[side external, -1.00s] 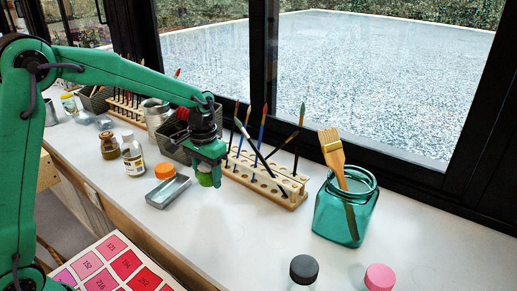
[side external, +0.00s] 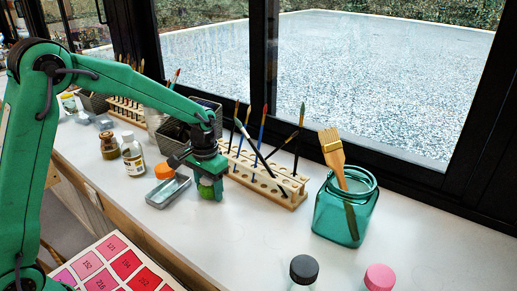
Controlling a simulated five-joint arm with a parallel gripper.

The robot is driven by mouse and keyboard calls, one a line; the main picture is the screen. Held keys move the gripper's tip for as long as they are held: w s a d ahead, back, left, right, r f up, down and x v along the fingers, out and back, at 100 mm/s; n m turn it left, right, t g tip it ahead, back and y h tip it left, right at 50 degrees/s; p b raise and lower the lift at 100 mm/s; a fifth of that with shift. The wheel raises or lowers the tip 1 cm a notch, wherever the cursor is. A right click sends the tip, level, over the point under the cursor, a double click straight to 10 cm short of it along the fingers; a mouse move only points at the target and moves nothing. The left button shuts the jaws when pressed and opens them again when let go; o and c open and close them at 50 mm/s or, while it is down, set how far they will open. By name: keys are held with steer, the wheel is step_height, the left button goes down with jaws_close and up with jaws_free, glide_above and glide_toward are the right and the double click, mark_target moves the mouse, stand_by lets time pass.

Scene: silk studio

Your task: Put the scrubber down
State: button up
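The scrubber (side external: 206,191) is a small, rounded, bright green thing at the tips of my gripper (side external: 211,187). My green gripper points down and is shut on it, with a finger hiding part of it. The scrubber is low over the white counter, just right of a small metal tin (side external: 168,191). I cannot tell whether its underside touches the counter.
A wooden brush rack (side external: 286,196) stands close on the right, and a teal jar (side external: 325,213) holding a flat brush is farther right. A bottle (side external: 133,160) and an orange-lidded jar (side external: 165,171) are on the left.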

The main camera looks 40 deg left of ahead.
steer(key=o, duration=0.3)
steer(key=shift+o, duration=0.2)
steer(key=shift+r, duration=0.15)
step_height(320, 180, up, 11)
steer(key=shift+r, duration=0.5)
stand_by(0.5)
